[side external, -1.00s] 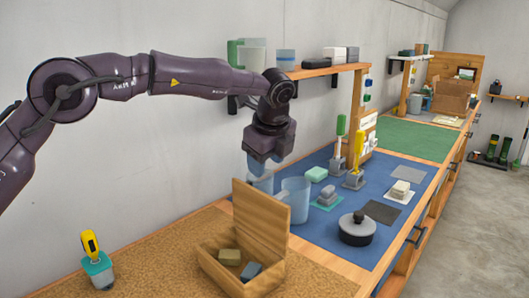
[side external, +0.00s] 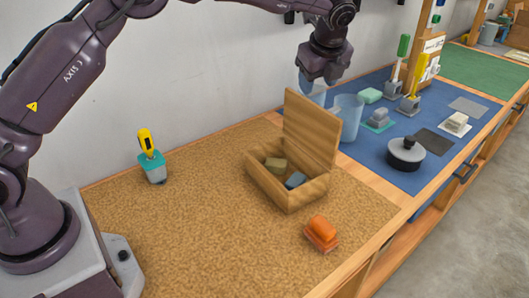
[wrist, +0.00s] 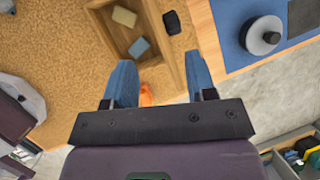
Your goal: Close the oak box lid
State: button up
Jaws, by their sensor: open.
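The oak box (side external: 286,194) stands on the cork-coloured mat, and its lid (side external: 312,130) is up, roughly upright, on the right side. Inside lie a tan block (side external: 276,165) and a blue-grey block (side external: 296,180). My gripper (side external: 325,80) is above and behind the lid in the side view, apparently not touching it. In the wrist view my gripper (wrist: 159,62) is open, with two blue fingers wide apart and nothing between them in grip. The box interior (wrist: 121,38) and the lid's edge (wrist: 165,50) show beyond the fingertips.
An orange block (side external: 321,231) lies in front of the box. A yellow-handled tool in a teal holder (side external: 153,168) stands at left. A clear blue cup (side external: 347,118) stands close behind the lid, and a dark lidded pot (side external: 405,153) to its right.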

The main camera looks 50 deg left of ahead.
aim_at(312, 103)
jog(key=shift+x, duration=3.55)
jog(key=shift+w+a+f, duration=0.1)
jog(key=shift+a+f, duration=0.05)
jog(key=shift+f, duration=0.05)
